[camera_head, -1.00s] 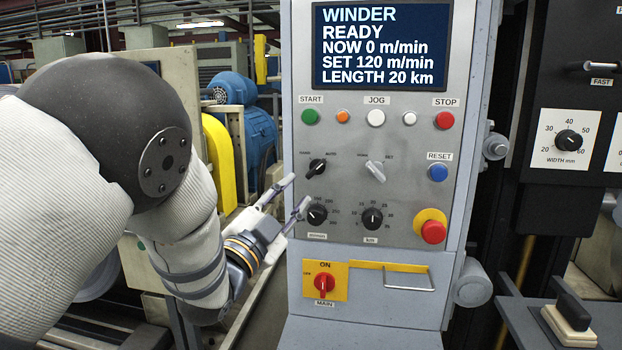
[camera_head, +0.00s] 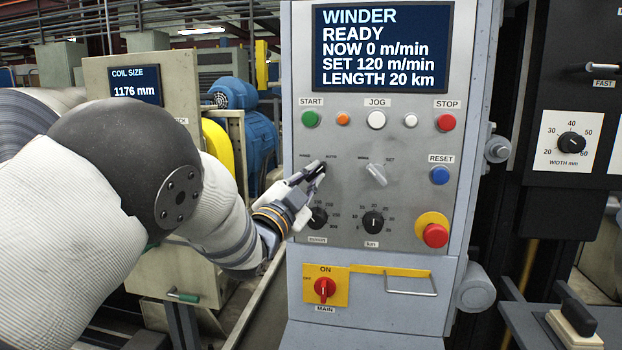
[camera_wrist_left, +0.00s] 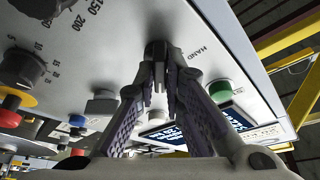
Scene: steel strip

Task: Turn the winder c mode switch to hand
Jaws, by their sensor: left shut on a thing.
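The knob's exact pointing direction is hidden by the fingers. My right gripper is not in view.
Below the switch are two black dials, one near my fingers (camera_head: 318,218) and one marked km (camera_head: 372,222). A grey selector (camera_head: 376,174) sits to the right. A red stop knob (camera_head: 435,235) and a red main switch (camera_head: 324,289) are lower. The screen (camera_head: 381,48) reads WINDER READY.

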